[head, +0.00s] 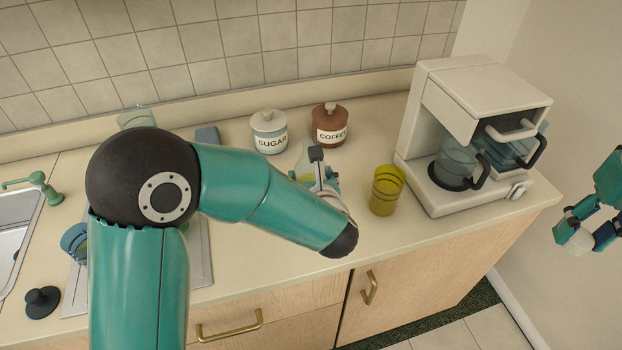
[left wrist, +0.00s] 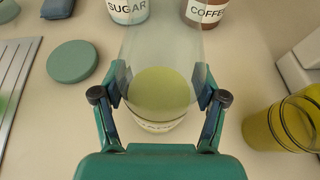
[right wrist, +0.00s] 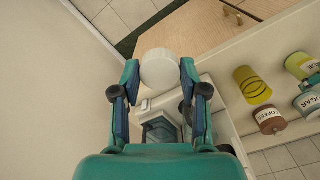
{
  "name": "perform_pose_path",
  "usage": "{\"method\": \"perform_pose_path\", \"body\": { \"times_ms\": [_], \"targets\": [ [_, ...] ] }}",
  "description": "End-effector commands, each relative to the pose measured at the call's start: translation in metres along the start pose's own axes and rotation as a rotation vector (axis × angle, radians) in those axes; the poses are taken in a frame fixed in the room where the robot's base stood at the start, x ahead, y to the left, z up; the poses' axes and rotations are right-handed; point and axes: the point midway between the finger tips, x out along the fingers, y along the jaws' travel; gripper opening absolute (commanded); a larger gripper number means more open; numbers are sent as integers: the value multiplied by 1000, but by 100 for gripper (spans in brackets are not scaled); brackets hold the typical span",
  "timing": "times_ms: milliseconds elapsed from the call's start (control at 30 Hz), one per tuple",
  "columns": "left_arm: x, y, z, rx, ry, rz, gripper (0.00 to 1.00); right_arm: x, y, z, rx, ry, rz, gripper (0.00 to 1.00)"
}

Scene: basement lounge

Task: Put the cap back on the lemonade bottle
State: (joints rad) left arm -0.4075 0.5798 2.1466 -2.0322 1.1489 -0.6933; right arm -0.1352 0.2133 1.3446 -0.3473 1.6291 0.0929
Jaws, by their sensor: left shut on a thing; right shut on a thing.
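The lemonade bottle (left wrist: 160,50) is clear with yellow-green liquid low inside and a white label, partly hidden. My left gripper (left wrist: 160,95) is shut around its sides. In the head view my left arm hides most of the bottle (head: 306,158) and of the left gripper (head: 318,182); the bottle is at the counter, left of the yellow tumbler. The white round cap (right wrist: 159,68) is between the fingertips of my right gripper (right wrist: 160,80), which is shut on it. In the head view the right gripper (head: 588,222) holds the cap (head: 578,241) off the counter's right end, well apart from the bottle.
A yellow tumbler (head: 387,190) stands right of the left gripper. A sugar jar (head: 268,131) and coffee jar (head: 329,125) stand behind. A coffee maker (head: 430,110) fills the counter's right end. A green disc (left wrist: 78,62) lies left of the bottle. The sink (head: 14,240) is far left.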

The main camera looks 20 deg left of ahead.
Motion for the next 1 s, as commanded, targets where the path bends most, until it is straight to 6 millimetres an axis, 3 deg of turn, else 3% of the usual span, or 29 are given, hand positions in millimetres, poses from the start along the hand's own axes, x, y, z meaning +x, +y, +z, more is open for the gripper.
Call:
{"method": "perform_pose_path", "body": {
  "times_ms": [267,467,667,1000],
  "targets": [
    [-4,-1,12,-3,-4,-2,20,2,0,0,1,0,0,33],
    [-14,-1,34,-7,-6,-2,20,7,0,0,1,0,0,33],
    [-53,-3,15,1,-3,-8,20,19,0,0,1,0,0,33],
    [-138,-3,-20,2,-4,-9,20,35,1,0,1,0,0,33]
  ]
}}
